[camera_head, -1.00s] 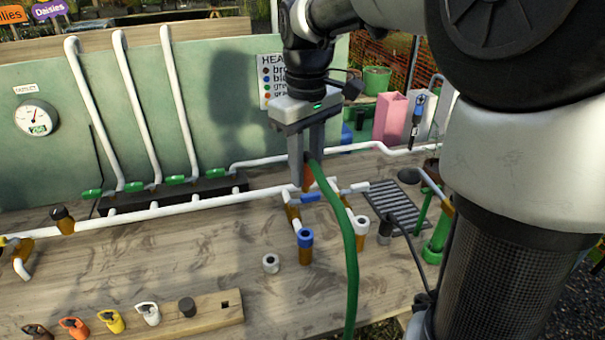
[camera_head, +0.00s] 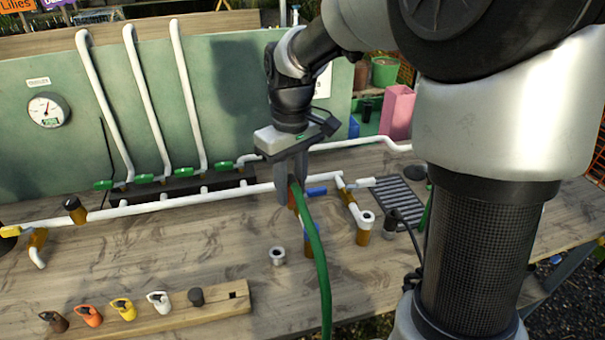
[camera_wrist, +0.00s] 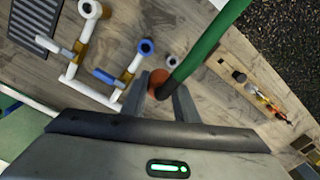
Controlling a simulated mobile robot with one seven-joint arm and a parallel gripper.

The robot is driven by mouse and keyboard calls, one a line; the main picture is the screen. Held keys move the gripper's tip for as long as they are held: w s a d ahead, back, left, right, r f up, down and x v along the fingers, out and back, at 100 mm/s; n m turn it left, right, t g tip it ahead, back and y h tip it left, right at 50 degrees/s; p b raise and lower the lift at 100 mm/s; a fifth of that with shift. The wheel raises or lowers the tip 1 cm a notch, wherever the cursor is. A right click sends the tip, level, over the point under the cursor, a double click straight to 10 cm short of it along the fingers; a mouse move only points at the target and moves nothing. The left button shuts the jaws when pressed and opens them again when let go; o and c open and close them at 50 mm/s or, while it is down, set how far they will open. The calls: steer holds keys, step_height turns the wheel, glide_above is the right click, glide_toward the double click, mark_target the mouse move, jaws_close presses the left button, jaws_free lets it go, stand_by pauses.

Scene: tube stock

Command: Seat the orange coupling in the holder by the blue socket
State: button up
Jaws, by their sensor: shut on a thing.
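My gripper (camera_head: 291,192) is shut on the orange coupling (camera_head: 292,201), at the end of the green hose (camera_head: 318,262), held above the bench. In the wrist view the coupling (camera_wrist: 159,84) sits between the two fingers (camera_wrist: 159,97). The blue socket (camera_wrist: 146,47) is an open ring on a white pipe branch; it shows clearly in the wrist view, and in the head view (camera_head: 312,233) the hose partly covers it. A small grey-white ring piece (camera_head: 277,256) stands on the bench beside it and also shows in the wrist view (camera_wrist: 172,61). I cannot tell whether this is the holder.
White pipes (camera_head: 160,204) run across the bench, with a second, white-topped socket (camera_head: 366,218) at the right. A wooden block (camera_head: 215,312) with several coloured ringed caps lies at the front left. A dark grate (camera_head: 399,203) lies at the right. The front middle bench is mostly clear.

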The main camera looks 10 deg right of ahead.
steer(key=s+a+f+b, duration=0.1)
steer(key=a+f+b, duration=0.2)
steer(key=f, duration=0.8)
steer(key=shift+a+f, duration=0.4)
steer(key=shift+a, duration=0.15)
steer(key=shift+s+f+b, duration=0.2)
steer(key=shift+f+b, duration=1.05)
steer(key=shift+f, duration=0.75)
stand_by(1.5)
steer(key=o, duration=1.1)
steer(key=shift+o, duration=0.2)
steer(key=shift+w+r, duration=0.1)
step_height(320, 180, up, 18)
steer(key=f+p, duration=0.1)
steer(key=p, duration=0.2)
steer(key=s+d+r+m+t+p, duration=0.2)
steer(key=s+d+r+m+p, duration=0.1)
steer(key=s+r, duration=0.4)
steer(key=s+d+r+m+t+p, duration=0.2)
steer(key=s+d+r+p, duration=0.3)
steer(key=s+r, duration=0.3)
steer(key=shift+s+d+r+m+t+p, duration=0.2)
steer(key=shift+s+d+m+t+p, duration=0.15)
steer(key=shift+s+t+p, duration=0.4)
